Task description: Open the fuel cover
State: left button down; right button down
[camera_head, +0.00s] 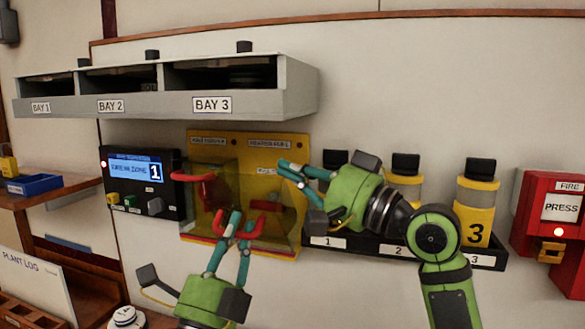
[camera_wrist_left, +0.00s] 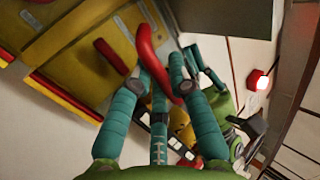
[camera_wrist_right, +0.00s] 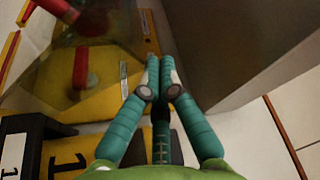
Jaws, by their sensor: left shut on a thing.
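A yellow panel (camera_head: 270,145) on the wall carries translucent amber covers (camera_head: 280,215) and red handles. One red handle (camera_head: 190,177) is at the upper left. Another red handle (camera_head: 228,222) is lower down, where my left gripper (camera_head: 238,218) is shut on it. In the left wrist view the red handle (camera_wrist_left: 148,45) passes between the fingers. My right gripper (camera_head: 284,170) is at the panel's upper right, with its fingertips together and nothing seen between them. In the right wrist view a red lever (camera_wrist_right: 80,68) shows behind the translucent sheet. The panel's labels are too small to read surely.
A grey three-bay shelf (camera_head: 290,90) overhangs the panel. A black display box (camera_head: 140,200) stands left of it. Yellow canisters (camera_head: 476,210) stand in a black rack at right, partly behind my right arm. A red fire box (camera_head: 550,235) is at the far right.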

pick_arm(q)
jog(key=shift+w+r, duration=0.1)
jog(key=shift+r, duration=0.1)
pick_arm(e)
jog(key=shift+s+a+f+g, duration=0.3)
jog(key=shift+s+a+f, duration=0.1)
jog(key=shift+a, duration=0.2)
pick_arm(q)
jog(key=c, duration=1.2)
grip_release()
jog(key=shift+o, duration=0.3)
jog(key=shift+d, duration=0.1)
jog(key=shift+d+r, duration=0.1)
pick_arm(e)
jog(key=shift+d, duration=0.1)
